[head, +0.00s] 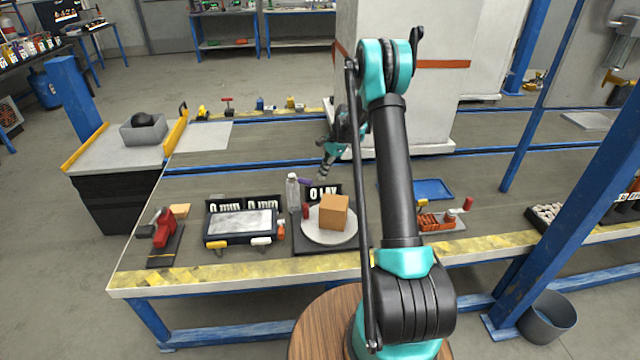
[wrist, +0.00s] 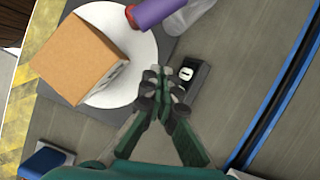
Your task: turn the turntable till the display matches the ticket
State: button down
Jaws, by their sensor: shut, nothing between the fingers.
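The turntable (head: 318,238) is a pale round disc on a dark base, with a brown box (head: 334,212) standing on it. A small red upright piece (head: 306,212) is at its left rim. A black display (head: 325,193) with white characters, only partly readable, stands behind it. In the wrist view the disc (wrist: 140,62) carries the box (wrist: 80,60) at the left. My gripper (head: 324,175) is above and behind the turntable; in the wrist view its fingertips (wrist: 160,75) are together, empty, over the disc's edge beside a dark block (wrist: 190,76). I cannot identify the ticket.
A blue tray (head: 432,189) and orange parts (head: 430,221) are at the right.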

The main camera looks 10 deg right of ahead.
jog(key=s+a+r+n+t+h, duration=0.35)
jog(key=s+a+n+h, duration=0.3)
jog(key=s+a, duration=0.25)
jog(key=shift+m, duration=0.25)
jog(key=x, duration=1)
jog(key=shift+w+d+f, duration=0.2)
jog(key=shift+d+f, duration=0.05)
jog(key=shift+d, duration=0.1)
